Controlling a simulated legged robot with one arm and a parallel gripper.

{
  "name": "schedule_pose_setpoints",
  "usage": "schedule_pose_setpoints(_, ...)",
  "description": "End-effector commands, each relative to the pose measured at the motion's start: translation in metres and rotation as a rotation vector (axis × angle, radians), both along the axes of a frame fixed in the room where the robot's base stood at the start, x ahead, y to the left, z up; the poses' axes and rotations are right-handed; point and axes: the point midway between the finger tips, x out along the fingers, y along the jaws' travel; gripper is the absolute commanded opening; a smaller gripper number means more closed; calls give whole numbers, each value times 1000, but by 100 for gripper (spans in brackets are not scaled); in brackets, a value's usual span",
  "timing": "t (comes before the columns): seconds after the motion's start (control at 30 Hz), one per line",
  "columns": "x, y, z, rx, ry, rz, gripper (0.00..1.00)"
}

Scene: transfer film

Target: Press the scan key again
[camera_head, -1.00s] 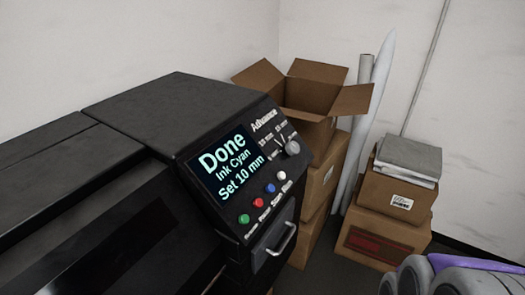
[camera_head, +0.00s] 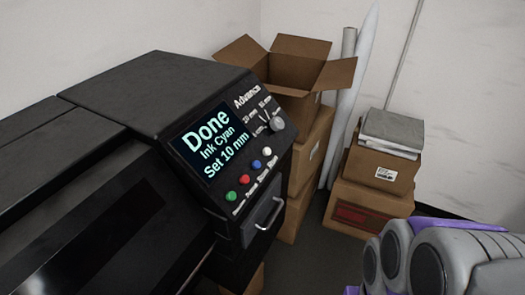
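The black printer (camera_head: 150,95) fills the left of the view. Its tilted control panel has a screen (camera_head: 212,145) reading "Done", "Ink Cyan", "Set 10 mm". Below the screen is a row of round keys: green (camera_head: 231,195), red (camera_head: 244,179), blue (camera_head: 256,164) and white (camera_head: 267,151). Their small labels are too blurred to read, so I cannot tell which is the scan key. A grey knob (camera_head: 277,123) marked "Advance" with mm settings sits at the panel's upper right. Part of my grey and purple arm shows at the lower right, apart from the panel. My gripper's fingers are not visible.
A metal handle (camera_head: 270,214) sticks out below the keys. Behind the printer, an open cardboard box (camera_head: 285,72) tops a stack, with white rolls (camera_head: 355,85) beside it. More boxes (camera_head: 372,205) stand to the right. Some floor is clear between.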

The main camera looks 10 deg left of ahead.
Motion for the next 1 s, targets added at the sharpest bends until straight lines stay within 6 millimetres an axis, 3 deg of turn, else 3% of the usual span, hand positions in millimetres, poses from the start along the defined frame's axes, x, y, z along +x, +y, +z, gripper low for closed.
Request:
schedule_pose_setpoints(0.07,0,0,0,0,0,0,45)
schedule_pose_setpoints(0.53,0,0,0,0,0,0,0)
schedule_pose_setpoints(1.0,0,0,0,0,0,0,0)
